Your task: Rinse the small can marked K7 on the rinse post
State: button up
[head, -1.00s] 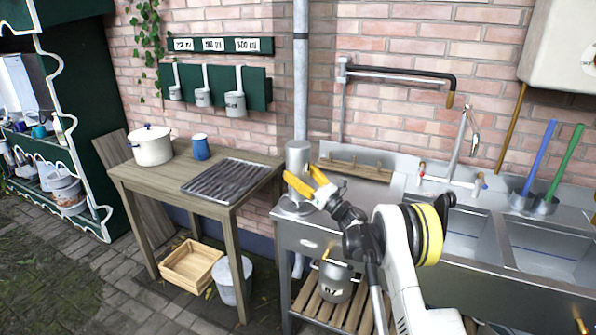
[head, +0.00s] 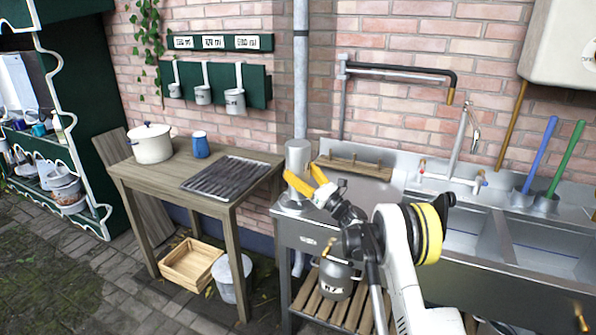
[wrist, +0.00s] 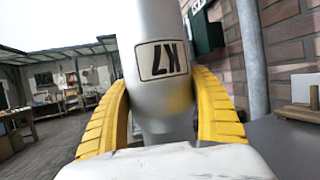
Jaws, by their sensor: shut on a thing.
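The small grey can marked K7 (wrist: 161,60) fills the middle of the wrist view, and its label reads upside down, so the can is inverted. My gripper (wrist: 162,115) is shut on it, one yellow finger on each side. In the head view the can (head: 298,154) stands bottom up at the left end of the steel sink unit, between my gripper's yellow fingertips (head: 303,180). Directly below it is a round metal base (head: 291,206), which looks like the rinse post. Whether the can touches the post is hidden.
Behind are a grey pipe (head: 301,70) and a black-sleeved swing tap (head: 410,74). A larger lidded can (head: 336,277) sits on the lower slatted shelf.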

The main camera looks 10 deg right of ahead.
aim_at(298, 156)
jog(key=shift+s+f+b, duration=0.25)
jog(key=shift+f, duration=0.25)
jog(key=shift+s+f+b, duration=0.2)
jog(key=shift+f+b, duration=0.05)
jog(key=shift+f, duration=0.25)
dwell(1.0)
jog(key=shift+a+r, duration=0.1)
jog(key=shift+r, duration=0.1)
dwell(3.1)
jog(key=shift+w+r+p, duration=0.25)
jog(key=shift+r+p, duration=0.2)
jog(key=shift+r, duration=0.2)
jog(key=shift+w+r+p, duration=0.2)
jog(key=shift+r+p, duration=0.25)
jog(key=shift+r, duration=0.15)
jog(key=shift+r+p, duration=0.8)
jog(key=shift+r, duration=1.25)
